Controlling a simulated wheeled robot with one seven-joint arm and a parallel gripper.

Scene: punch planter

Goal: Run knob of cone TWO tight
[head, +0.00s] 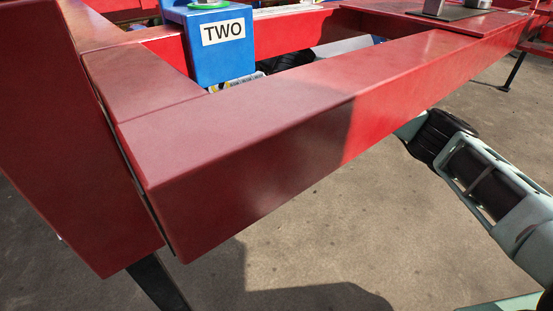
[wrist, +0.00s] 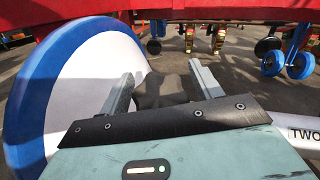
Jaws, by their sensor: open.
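In the wrist view a dark grey lobed knob (wrist: 160,92) shows between the two fingers of my gripper (wrist: 161,72). The gripper is open, with one finger to each side of the knob; I cannot tell whether either finger touches it. A large white disc with a blue rim (wrist: 88,75), perhaps the cone, stands behind and left of the knob. A white bar with a TWO label (wrist: 303,134) shows at the right edge. In the head view a blue box labelled TWO (head: 222,55) stands behind the red beam. My gripper cannot be made out there.
The thick red beam (head: 250,120) crosses the head view and hides much of what is behind it. A red upright (head: 75,130) stands at the left. In the wrist view, blue wheels (wrist: 287,64) and brass-coloured parts (wrist: 218,40) are in the background. Concrete floor (head: 330,235) is open in front.

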